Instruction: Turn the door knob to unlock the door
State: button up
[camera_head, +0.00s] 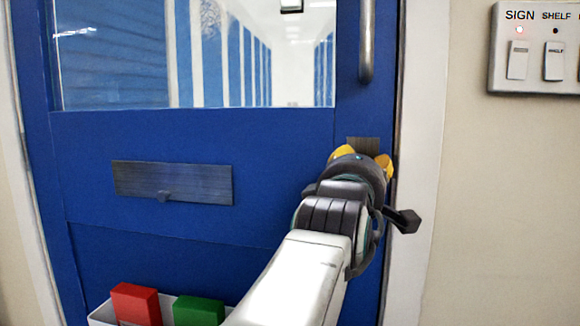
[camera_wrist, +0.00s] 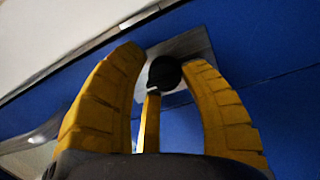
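The door (camera_head: 270,150) is blue with a window in its upper part, and it looks closed in its white frame. A round black door knob (camera_wrist: 165,72) sits on a grey metal plate (camera_wrist: 190,45), with a small white mark at its edge. In the head view the top of the plate (camera_head: 363,144) shows, and my gripper hides the knob. My gripper (camera_head: 363,160) is at the plate, near the door's right edge. In the wrist view its yellow fingers (camera_wrist: 164,62) are spread around the knob; the right one is very close to it. I cannot tell whether they touch it.
A vertical metal pull handle (camera_head: 367,45) is above my gripper. A metal mail slot (camera_head: 172,182) is at mid-door. A white bin (camera_head: 103,314) with a red box (camera_head: 136,303) and a green box (camera_head: 198,311) is low down. A switch panel (camera_head: 535,86) is on the right wall.

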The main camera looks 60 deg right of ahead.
jog(key=o, duration=0.3)
jog(key=shift+f, duration=0.1)
